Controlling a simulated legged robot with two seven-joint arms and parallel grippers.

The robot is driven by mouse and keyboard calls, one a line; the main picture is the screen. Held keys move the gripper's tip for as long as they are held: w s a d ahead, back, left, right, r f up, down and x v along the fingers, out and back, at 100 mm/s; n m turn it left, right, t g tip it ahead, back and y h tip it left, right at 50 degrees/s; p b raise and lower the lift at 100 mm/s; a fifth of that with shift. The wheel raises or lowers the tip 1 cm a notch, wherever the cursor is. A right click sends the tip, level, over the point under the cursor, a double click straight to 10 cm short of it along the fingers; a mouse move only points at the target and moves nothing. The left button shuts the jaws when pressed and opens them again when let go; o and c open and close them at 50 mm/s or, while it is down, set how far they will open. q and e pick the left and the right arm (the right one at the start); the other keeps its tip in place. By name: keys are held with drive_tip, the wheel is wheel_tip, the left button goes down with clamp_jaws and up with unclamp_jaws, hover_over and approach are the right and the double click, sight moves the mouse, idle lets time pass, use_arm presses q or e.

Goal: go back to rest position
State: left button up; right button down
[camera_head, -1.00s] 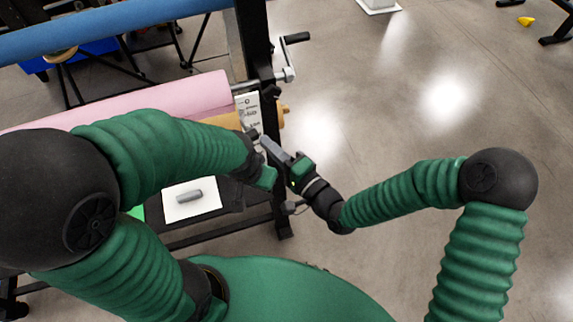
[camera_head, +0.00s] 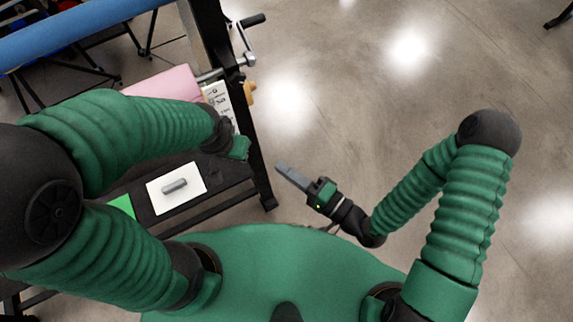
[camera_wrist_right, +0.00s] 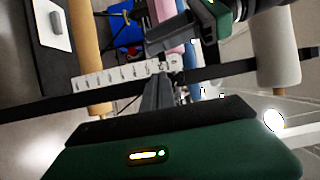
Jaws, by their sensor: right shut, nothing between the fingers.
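My right gripper (camera_head: 281,170) is shut and empty in the head view, pointing up and left over the floor, clear of the stand. Its grey fingers (camera_wrist_right: 158,92) also show together in the right wrist view. My left gripper (camera_head: 238,147) is beside the end of the rack, mostly hidden by its own wrist in the head view. In the right wrist view, the left gripper (camera_wrist_right: 168,36) appears with grey fingers, but whether they are open is unclear.
A black stand frame (camera_head: 232,95) holds a blue roll (camera_head: 75,28) and a pink roll (camera_head: 165,84). A crank (camera_head: 247,45) juts from its right side. A white sheet (camera_head: 190,200) bearing a grey cylinder (camera_head: 174,186) lies on the lower shelf. The floor at right is open.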

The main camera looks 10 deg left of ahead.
use_arm(q)
drive_tip(key=shift+a+f, duration=0.15)
drive_tip(key=shift+a, duration=0.2)
use_arm(e)
drive_tip(key=shift+w+a+f, duration=0.1)
drive_tip(key=shift+a+f, duration=0.05)
drive_tip(key=shift+a, duration=0.2)
